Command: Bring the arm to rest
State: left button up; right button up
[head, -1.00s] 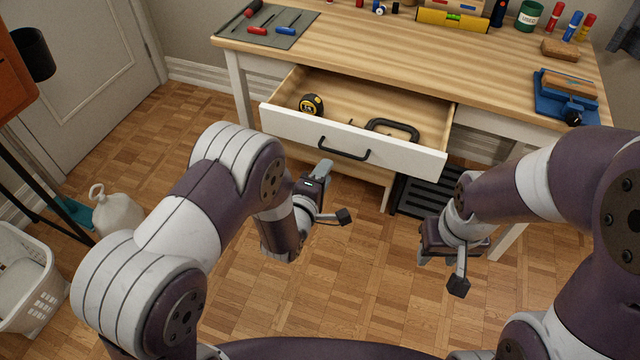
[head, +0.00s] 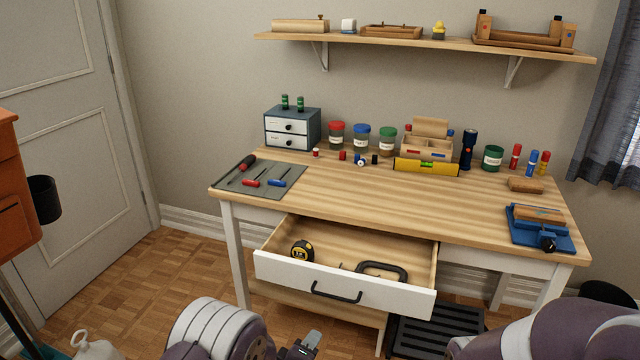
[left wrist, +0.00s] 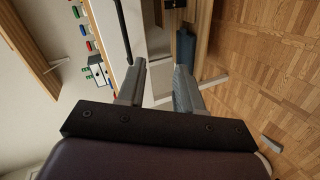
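My left gripper (left wrist: 160,92) shows in the left wrist view with its two fingers apart and nothing between them. In the head view only its tip region (head: 302,345) shows at the bottom edge, in front of the open drawer and apart from it. The drawer (head: 345,284) is pulled out and has a black handle (head: 336,293). A yellow tape measure (head: 302,251) and a black clamp (head: 382,270) lie in it. My right arm enters at the bottom right of the head view; its gripper is out of the picture.
The desk (head: 400,205) has a clear middle. A grey mat (head: 262,188) with screwdrivers lies at its left, a blue vise (head: 540,235) at its right. A wall shelf (head: 430,42) hangs above. An orange cabinet (head: 20,190) stands at the left.

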pick_arm(q)
jog(key=s+a+f+m+g+y, duration=0.3)
jog(key=s+a+f+m+g, duration=0.1)
jog(key=s+m+g, duration=0.4)
jog(key=s+a+r+m+g+y, duration=0.1)
jog(key=s+a+r+m+g, duration=0.1)
jog(key=s+a+r, duration=0.4)
jog(key=s+a+r+m+g, duration=0.2)
jog(key=s+a+r, duration=0.25)
jog(key=s, duration=0.45)
notch_tip(320, 180, up, 25)
jog(key=w+a+p, duration=0.1)
jog(key=p, duration=2.1)
jog(key=shift+w+r+t+p, duration=0.15)
jog(key=shift+w+t+p, duration=0.15)
jog(key=shift+w+p, duration=0.1)
